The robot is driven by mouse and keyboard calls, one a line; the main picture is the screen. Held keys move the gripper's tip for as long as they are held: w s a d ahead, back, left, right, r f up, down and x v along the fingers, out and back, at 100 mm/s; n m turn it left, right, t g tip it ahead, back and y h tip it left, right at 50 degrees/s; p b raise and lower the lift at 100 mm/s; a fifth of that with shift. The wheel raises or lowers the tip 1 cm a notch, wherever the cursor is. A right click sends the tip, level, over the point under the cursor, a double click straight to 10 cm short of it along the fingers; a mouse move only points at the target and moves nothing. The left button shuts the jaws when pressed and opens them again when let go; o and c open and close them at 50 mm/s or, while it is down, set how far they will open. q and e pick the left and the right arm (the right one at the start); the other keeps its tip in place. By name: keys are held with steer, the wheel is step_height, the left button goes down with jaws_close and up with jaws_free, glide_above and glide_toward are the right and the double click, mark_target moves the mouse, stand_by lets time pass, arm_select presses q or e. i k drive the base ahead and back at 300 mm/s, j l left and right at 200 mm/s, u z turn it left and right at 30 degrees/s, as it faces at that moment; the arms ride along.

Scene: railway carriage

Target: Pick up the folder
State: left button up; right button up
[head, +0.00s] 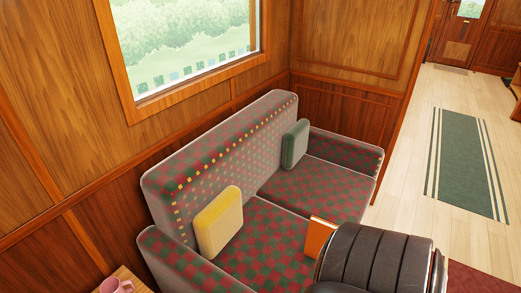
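An orange flat item (318,237) with a pale edge, which looks like the folder, shows on the front part of the sofa seat. A dark ribbed shape hides its lower right part. I cannot tell whether it lies flat or is tilted. Neither of my grippers shows clearly in the head view, so I see nothing holding the item.
The checkered sofa (325,187) stands along the window wall, with a yellow cushion (218,222) and a green cushion (295,144). A dark ribbed shape (372,258) fills the lower right. A pink mug (115,286) stands on a wooden table (133,278).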

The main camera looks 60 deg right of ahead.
mark_target(319, 230)
steer(key=z, duration=2.4)
